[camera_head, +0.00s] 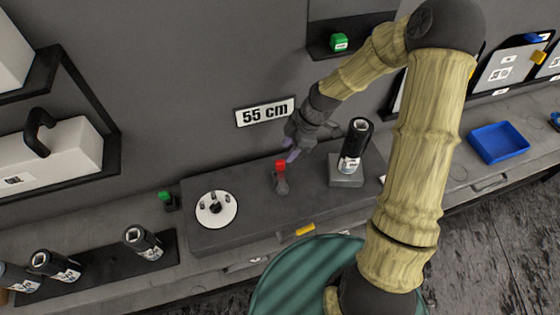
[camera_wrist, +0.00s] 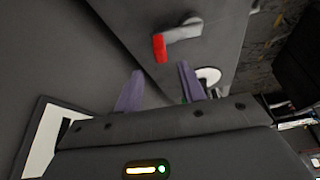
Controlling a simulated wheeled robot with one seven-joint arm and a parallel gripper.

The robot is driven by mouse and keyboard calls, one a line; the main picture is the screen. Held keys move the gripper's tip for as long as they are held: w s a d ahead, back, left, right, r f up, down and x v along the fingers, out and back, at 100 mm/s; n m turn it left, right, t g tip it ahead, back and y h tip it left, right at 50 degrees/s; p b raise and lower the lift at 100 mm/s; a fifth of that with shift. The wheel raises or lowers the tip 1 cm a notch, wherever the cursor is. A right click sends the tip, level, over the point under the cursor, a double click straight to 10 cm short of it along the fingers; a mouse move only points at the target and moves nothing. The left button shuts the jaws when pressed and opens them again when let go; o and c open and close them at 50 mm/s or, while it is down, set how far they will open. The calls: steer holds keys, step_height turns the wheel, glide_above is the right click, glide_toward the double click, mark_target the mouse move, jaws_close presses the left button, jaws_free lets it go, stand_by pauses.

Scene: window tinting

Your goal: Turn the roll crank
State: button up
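The roll crank has a red handle (camera_head: 280,165) on a grey crank arm (camera_head: 281,184). It sits on top of the dark grey bench unit (camera_head: 250,205). In the wrist view the red handle (camera_wrist: 160,48) and the grey arm (camera_wrist: 184,31) lie beyond my fingers. My gripper (camera_head: 289,149) is close to the crank, apart from the wall. In the wrist view my gripper (camera_wrist: 160,72) has two purple fingers spread apart with nothing between them. The red handle shows roughly in line with the gap, beyond the fingertips.
A black roll (camera_head: 358,137) stands on a grey block (camera_head: 346,178) right of the crank. A white disc (camera_head: 231,213) with pegs lies to the left. A yellow tab (camera_head: 305,230) is at the unit's front.

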mark_target(281, 161)
steer(key=shift+p+x, duration=1.15)
steer(key=shift+x, duration=2.6)
jaws_close()
